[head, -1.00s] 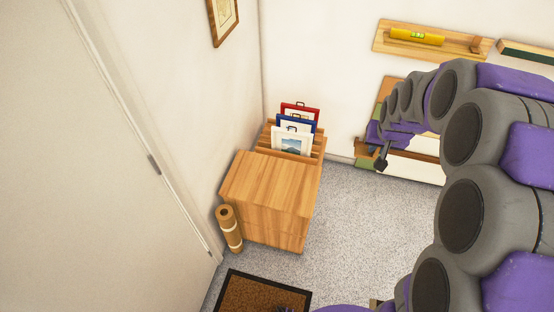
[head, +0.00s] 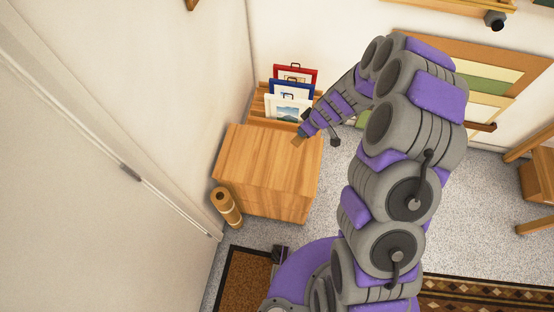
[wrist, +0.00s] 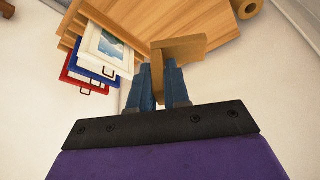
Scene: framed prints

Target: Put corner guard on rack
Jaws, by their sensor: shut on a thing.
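My gripper (head: 304,134) is over the right side of a wooden cabinet, in front of the framed prints in the head view. It is shut on a small tan, wood-coloured angled piece, which looks like the corner guard (head: 298,141). In the wrist view the corner guard (wrist: 187,46) sits across the tips of the blue fingers (wrist: 168,82), against the cabinet top behind it. The slatted wooden rack (head: 258,106) stands at the back of the cabinet and holds prints in red, blue and white frames. Its right part is partly hidden by my arm.
The cabinet top (head: 250,160) is bare in front of the prints. A rolled brown tube (head: 226,207) stands left of the cabinet. A door (head: 80,170) is at left, and colour sample boards (head: 490,75) are on the back wall. Speckled floor lies right of the cabinet.

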